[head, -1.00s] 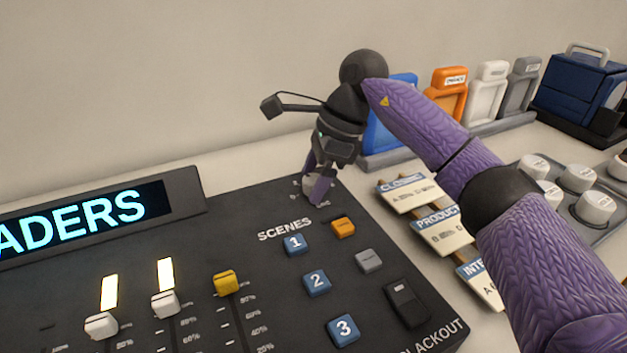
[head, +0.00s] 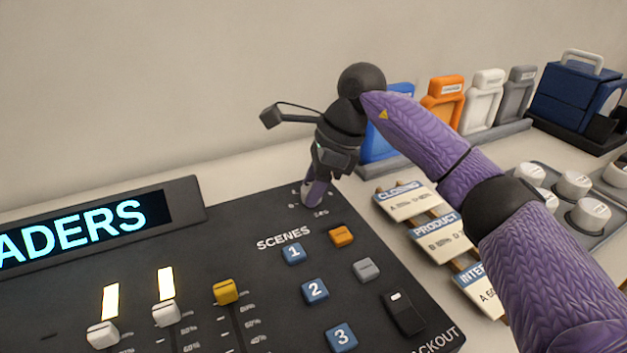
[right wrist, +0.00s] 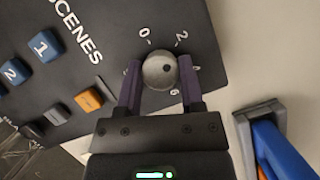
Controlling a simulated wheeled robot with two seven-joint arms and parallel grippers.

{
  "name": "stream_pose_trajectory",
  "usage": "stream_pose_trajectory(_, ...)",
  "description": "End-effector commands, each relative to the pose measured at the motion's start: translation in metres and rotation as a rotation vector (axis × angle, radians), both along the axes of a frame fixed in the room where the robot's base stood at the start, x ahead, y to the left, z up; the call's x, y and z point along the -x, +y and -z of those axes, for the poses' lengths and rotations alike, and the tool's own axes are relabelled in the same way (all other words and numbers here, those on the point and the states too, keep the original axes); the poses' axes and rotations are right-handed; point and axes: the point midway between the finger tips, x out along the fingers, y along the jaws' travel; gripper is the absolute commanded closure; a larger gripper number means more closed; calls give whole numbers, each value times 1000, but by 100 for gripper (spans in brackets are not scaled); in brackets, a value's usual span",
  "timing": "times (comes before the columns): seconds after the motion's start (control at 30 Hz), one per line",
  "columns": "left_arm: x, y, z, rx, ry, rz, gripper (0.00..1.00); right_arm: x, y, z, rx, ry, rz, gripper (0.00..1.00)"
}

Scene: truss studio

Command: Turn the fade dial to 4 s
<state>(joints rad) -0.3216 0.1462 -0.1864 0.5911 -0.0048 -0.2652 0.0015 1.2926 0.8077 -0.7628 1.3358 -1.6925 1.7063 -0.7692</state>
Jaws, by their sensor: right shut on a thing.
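The fade dial is a round pale grey knob (right wrist: 159,72) with a dark dot right of its middle, in the right wrist view. Marks 0 and 2 show above it and a 6 below right; a mark at its right is partly covered by a finger. The dot faces roughly that right-hand mark. My right gripper (right wrist: 160,85) is shut on the dial, one finger on each side. In the head view my right gripper (head: 313,192) points down at the console's back right corner and mostly hides the dial (head: 307,187). My left gripper is not in view.
The black console (head: 255,240) carries blue scene buttons (head: 315,290), an orange button (head: 342,236), a blackout switch (head: 403,312) and faders (head: 166,313). Label cards (head: 437,235) lie right of it. Coloured holders (head: 443,100) and a tray of white knobs (head: 573,185) stand further right.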

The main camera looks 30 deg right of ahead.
Motion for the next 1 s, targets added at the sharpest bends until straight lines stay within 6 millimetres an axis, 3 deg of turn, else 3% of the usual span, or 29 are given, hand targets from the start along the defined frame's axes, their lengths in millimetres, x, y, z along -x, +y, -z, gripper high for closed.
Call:
stream_pose_trajectory(0.6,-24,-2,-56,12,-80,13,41,2,1,-5,0,-1,531,100)
stream_pose_trajectory(1.0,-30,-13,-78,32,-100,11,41,2,2,-3,-1,-1,830,100)
